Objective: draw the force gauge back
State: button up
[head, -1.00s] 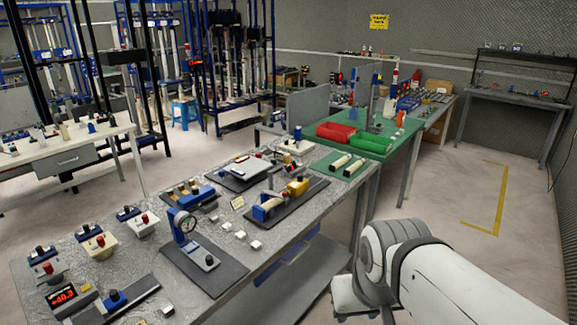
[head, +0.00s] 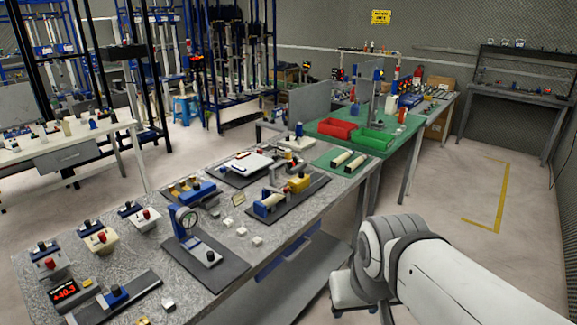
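The bench does not make clear which instrument is the force gauge. A blue stand with a round dial (head: 187,218) stands upright on a dark base plate near the middle of the grey bench (head: 130,262). Behind it to the right, a yellow and blue device (head: 296,184) sits on another dark plate. At the front left, a small blue carriage with a black knob (head: 115,295) sits on a dark rail. My arm's white links cross the lower right, beside the bench; my gripper does not show.
A red digital display (head: 64,291) and several knobbed boxes (head: 99,237) fill the bench's left end. Small pale blocks (head: 240,231) lie near its front edge. Behind stands a green-topped table with a red bin (head: 338,130) and a green bin (head: 371,141). Floor at right is clear.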

aim_at(298, 183)
jog(key=k, duration=0.95)
jog(key=z, duration=0.85)
jog(key=i, duration=2)
jog(key=u, duration=0.7)
jog(key=i, duration=1.4)
jog(key=u, duration=1)
jog(key=k, duration=0.65)
jog(key=u, duration=0.95)
jog(key=i, duration=0.1)
jog(key=z, duration=0.85)
